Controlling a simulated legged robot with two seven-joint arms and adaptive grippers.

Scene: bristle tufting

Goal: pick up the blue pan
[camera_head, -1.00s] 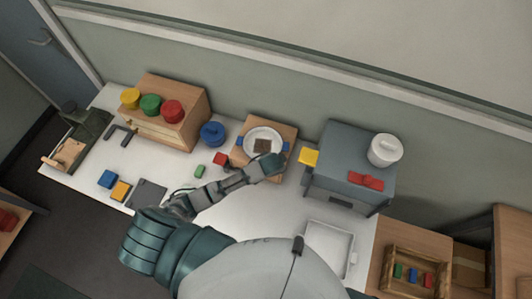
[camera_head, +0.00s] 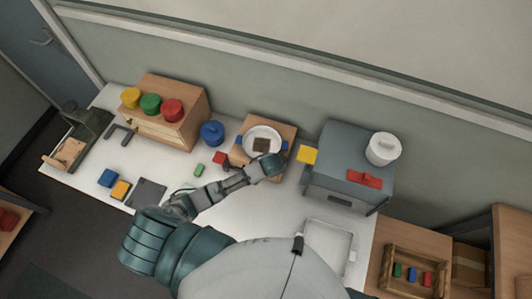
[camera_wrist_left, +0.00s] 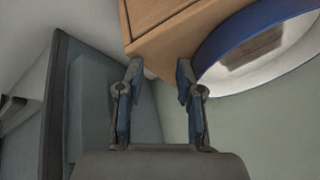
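The pan (camera_head: 248,147) has a blue outside, blue side pieces and a pale inside. It sits on a wooden block (camera_head: 284,129) near the wall, with a brown square piece (camera_head: 260,145) in it. Its blue rim (camera_wrist_left: 222,38) curves across the upper right of the left wrist view. My left gripper (camera_head: 274,163) is at the front right of the pan, partly covering it and the block. In the wrist view my left gripper (camera_wrist_left: 159,68) has its fingers apart with nothing gripped; the block's corner shows beyond them. My right gripper is not in view.
A blue lidded pot (camera_head: 212,133) stands left of the block. A yellow block (camera_head: 307,155) and a grey box-shaped unit (camera_head: 340,150) with a white pot (camera_head: 383,149) on top are close on the right. Small red (camera_head: 219,158) and green (camera_head: 198,170) blocks lie near my arm.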

